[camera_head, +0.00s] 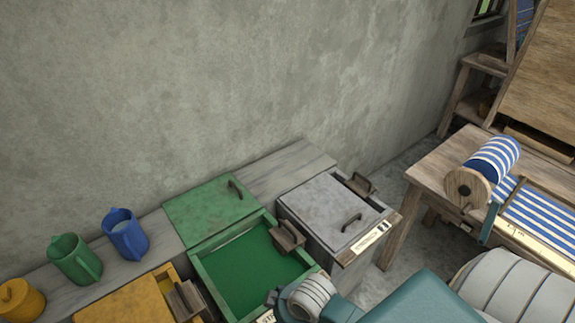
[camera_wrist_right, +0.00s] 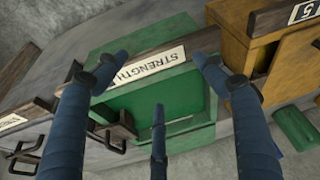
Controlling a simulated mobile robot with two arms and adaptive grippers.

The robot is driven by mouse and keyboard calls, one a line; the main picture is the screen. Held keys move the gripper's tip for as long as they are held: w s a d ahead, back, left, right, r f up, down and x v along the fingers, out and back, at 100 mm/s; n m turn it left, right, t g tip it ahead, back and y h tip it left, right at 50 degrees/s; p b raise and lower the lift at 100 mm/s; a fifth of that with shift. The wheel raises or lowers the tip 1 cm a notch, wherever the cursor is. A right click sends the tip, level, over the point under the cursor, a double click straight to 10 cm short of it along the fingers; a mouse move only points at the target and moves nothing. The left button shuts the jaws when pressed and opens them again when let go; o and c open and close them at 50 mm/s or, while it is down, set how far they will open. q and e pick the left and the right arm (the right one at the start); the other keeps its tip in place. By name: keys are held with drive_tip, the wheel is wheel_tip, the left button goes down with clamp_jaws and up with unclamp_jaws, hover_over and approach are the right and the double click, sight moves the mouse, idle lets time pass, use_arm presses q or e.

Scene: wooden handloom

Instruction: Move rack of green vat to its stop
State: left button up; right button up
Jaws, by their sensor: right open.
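The green vat (camera_head: 216,284) stands open in the head view, with green liquid inside and its green lid (camera_head: 205,212) lying behind the opening. Its brown rack (camera_head: 288,237) with a dark handle is at the vat's right wall. In the right wrist view the green vat (camera_wrist_right: 185,105) is below the fingers, behind a label reading "STRENGTH". A dark bracket-like handle (camera_wrist_right: 117,130) shows at its left side. My right gripper (camera_wrist_right: 156,68) is open and empty, its fingers spread over the vat's front. In the head view its fingers are hidden. My left gripper is not in view.
A grey lidded vat (camera_head: 325,210) with its own rack (camera_head: 357,184) adjoins on the right. A yellow vat (camera_head: 125,303) with a wooden handle adjoins on the left. Blue (camera_head: 125,235) and green (camera_head: 75,260) jugs stand on the bench. A loom (camera_head: 440,170) is at right.

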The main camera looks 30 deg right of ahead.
drive_tip(key=w+r, duration=0.3)
drive_tip(key=w, duration=0.4)
wheel_tip(320, 180, up, 21)
drive_tip(key=m+t+p, duration=0.2)
drive_tip(key=p, duration=0.2)
hover_over(288, 227)
drive_tip(key=shift+h, duration=0.3)
wheel_tip(288, 227, down, 27)
drive_tip(key=b, duration=1.3)
drive_tip(key=shift+w+r+b, duration=0.15)
drive_tip(key=shift+r+b, duration=0.05)
drive_tip(key=shift+b, duration=0.1)
drive_tip(key=shift+r, duration=0.15)
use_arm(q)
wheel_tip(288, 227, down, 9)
